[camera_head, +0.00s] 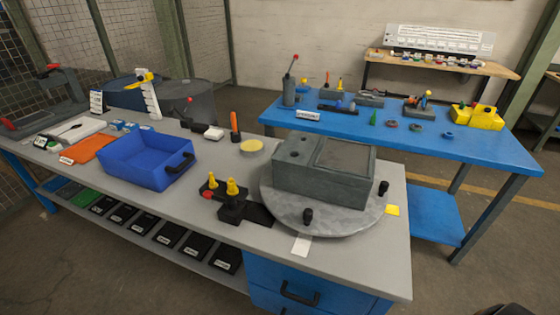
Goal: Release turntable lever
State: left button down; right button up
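A round grey turntable (345,223) lies near the right end of the grey workbench. A large grey housing block (325,180) sits on it. Two upright black knobs stand at its rim, one at the front (308,216) and one at the right (384,188). A black fixture (232,212) with a red-tipped part (207,195) and two yellow pegs (232,187) stands just left of the turntable. I cannot tell which part is the turntable lever, or its state. Neither gripper can be made out. A dark shape is cut off at the lower right edge.
A blue bin (148,165), an orange mat (88,148) and a yellow disc (251,146) lie on the workbench (230,255). A blue table (485,150) with small tools stands behind. Open floor (490,225) lies to the right.

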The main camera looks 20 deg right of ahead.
aim_at(231, 203)
jog(key=i+j+z, duration=0.25)
jog(key=j+z, duration=0.25)
jog(key=j, duration=0.15)
jog(key=i+j+z, duration=0.15)
jog(key=j+z, duration=0.3)
jog(key=j, duration=0.25)
jog(key=j+z, duration=0.5)
jog(key=j, duration=0.2)
